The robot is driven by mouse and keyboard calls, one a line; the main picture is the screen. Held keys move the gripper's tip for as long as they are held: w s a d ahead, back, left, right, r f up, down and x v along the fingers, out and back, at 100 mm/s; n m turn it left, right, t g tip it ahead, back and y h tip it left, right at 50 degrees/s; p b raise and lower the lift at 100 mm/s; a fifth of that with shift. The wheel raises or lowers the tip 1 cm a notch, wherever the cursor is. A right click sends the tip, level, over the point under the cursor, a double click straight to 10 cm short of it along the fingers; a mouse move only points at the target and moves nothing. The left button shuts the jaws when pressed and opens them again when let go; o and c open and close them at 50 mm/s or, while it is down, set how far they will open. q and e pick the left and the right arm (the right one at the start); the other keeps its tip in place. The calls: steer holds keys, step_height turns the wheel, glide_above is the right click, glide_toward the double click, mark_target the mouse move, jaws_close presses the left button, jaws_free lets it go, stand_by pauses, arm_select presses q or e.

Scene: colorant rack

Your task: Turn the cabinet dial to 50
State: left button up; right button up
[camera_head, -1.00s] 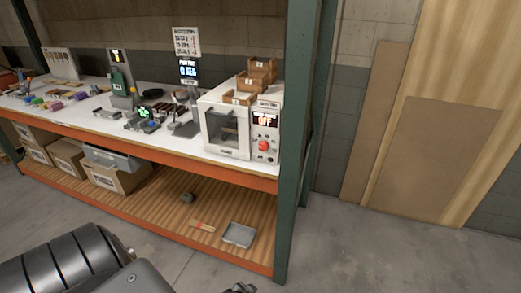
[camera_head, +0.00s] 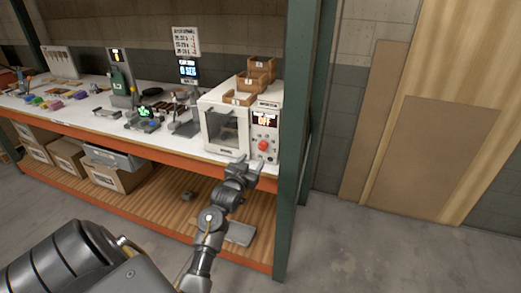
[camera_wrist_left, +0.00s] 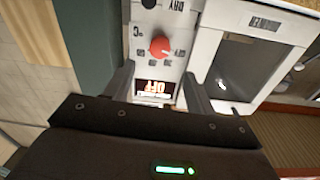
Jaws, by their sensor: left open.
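The white cabinet (camera_head: 229,127) stands at the right end of the workbench, with a window in its door. Its control panel on the right has a red dial (camera_head: 263,146) below a small screen (camera_head: 264,120) that reads OFF. In the left wrist view the red dial (camera_wrist_left: 161,47) and the lit screen (camera_wrist_left: 154,88) appear turned over, with the dial ahead between the fingers. My left gripper (camera_head: 250,164) is open and empty, just in front of and slightly below the dial, apart from it. My right gripper is not in view.
Small wooden boxes (camera_head: 257,71) are stacked on the cabinet. A green rack post (camera_head: 295,140) rises close to the right of the panel. Tools and devices fill the bench to the left. A grey tray (camera_head: 240,233) lies on the lower shelf.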

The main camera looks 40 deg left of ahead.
mark_target(262, 147)
arm_select(q)
steer(key=p+x, duration=0.1)
steer(key=x, duration=0.7)
steer(key=shift+w+a+f, duration=0.1)
steer(key=shift+w, duration=0.3)
steer(key=c, duration=1)
